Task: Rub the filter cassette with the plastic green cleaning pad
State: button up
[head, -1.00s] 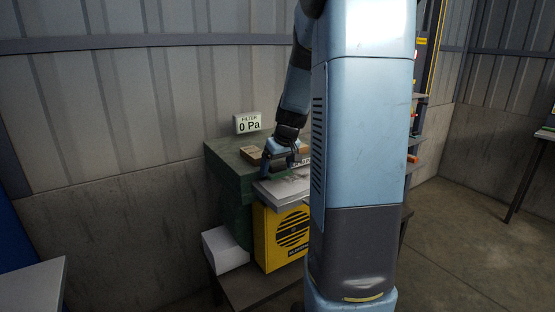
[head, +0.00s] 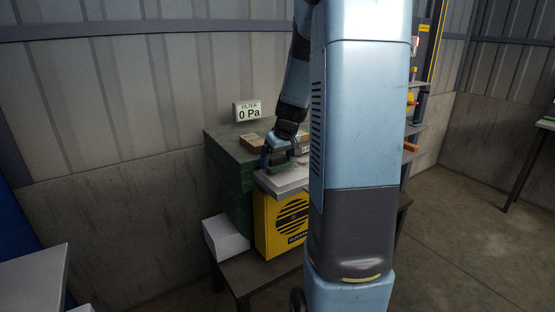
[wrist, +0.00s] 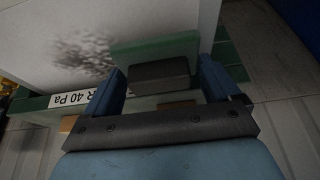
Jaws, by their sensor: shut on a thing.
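The filter cassette is a pale flat slab (head: 266,186) lying on top of the yellow unit. In the wrist view its white face (wrist: 150,20) carries a dark, speckled dirt patch (wrist: 85,50). My gripper (head: 277,158) is over the cassette's left part. In the wrist view its two blue fingers (wrist: 163,88) are shut on the dark block of the green cleaning pad (wrist: 155,54). The pad's green face is toward the cassette, beside the dirt patch. I cannot tell whether it touches. The pad also shows under the gripper in the head view (head: 279,168).
A yellow unit (head: 268,225) with a round black grille stands on a dark table beside a green cabinet (head: 228,185). A display reading "0 Pa" (head: 248,112) stands behind. A white box (head: 226,240) is at left. My column hides the right side.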

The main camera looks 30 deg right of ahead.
aim_at(286, 160)
jog(key=shift+f, duration=0.95)
jog(key=shift+d, duration=0.1)
jog(key=shift+w+d+r, duration=0.1)
jog(key=shift+d, duration=3.45)
